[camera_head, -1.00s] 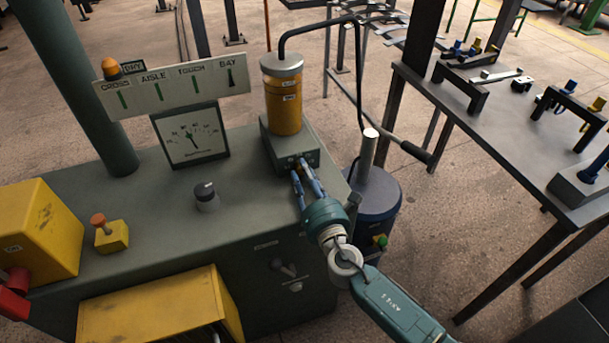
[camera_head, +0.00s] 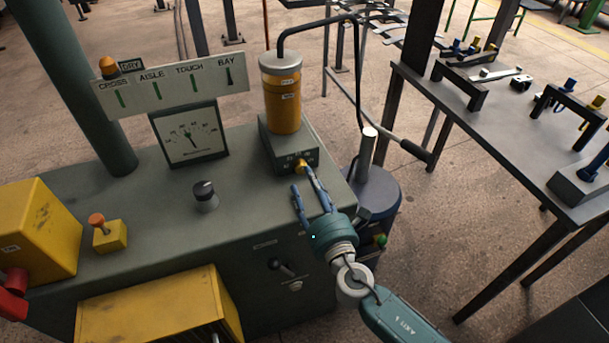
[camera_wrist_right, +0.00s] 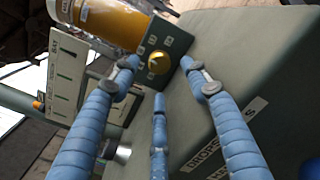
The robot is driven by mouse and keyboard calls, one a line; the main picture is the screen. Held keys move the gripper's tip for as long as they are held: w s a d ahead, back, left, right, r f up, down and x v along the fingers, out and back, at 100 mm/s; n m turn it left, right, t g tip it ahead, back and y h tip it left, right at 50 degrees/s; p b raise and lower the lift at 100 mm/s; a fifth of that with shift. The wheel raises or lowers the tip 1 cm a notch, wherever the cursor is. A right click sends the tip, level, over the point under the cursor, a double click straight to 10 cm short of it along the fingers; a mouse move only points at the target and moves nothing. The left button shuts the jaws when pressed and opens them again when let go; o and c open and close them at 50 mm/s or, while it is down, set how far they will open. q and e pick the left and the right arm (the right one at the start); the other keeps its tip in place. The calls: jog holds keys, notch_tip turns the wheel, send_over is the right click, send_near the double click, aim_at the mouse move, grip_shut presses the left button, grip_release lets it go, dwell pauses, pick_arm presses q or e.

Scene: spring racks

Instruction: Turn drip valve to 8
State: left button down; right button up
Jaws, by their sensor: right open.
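The drip valve is a small yellow knob (camera_head: 301,166) on the front of the grey block (camera_head: 279,153) under the amber oil cylinder (camera_head: 283,98). In the right wrist view the knob (camera_wrist_right: 158,60) sits on a dark plate with small marks around it; I cannot read its setting. My right gripper (camera_head: 305,183) is open, its blue fingers spread just in front of the block. In the wrist view its fingertips (camera_wrist_right: 158,73) lie around the knob's outline, apparently short of it, with nothing between them. My left gripper is not in view.
A yellow button box (camera_head: 110,237) is farther left. A blue-grey drum (camera_head: 376,205) stands close right of the gripper.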

jog(key=v, duration=0.7)
jog(key=shift+s+d+r, duration=0.1)
jog(key=shift+s, duration=0.2)
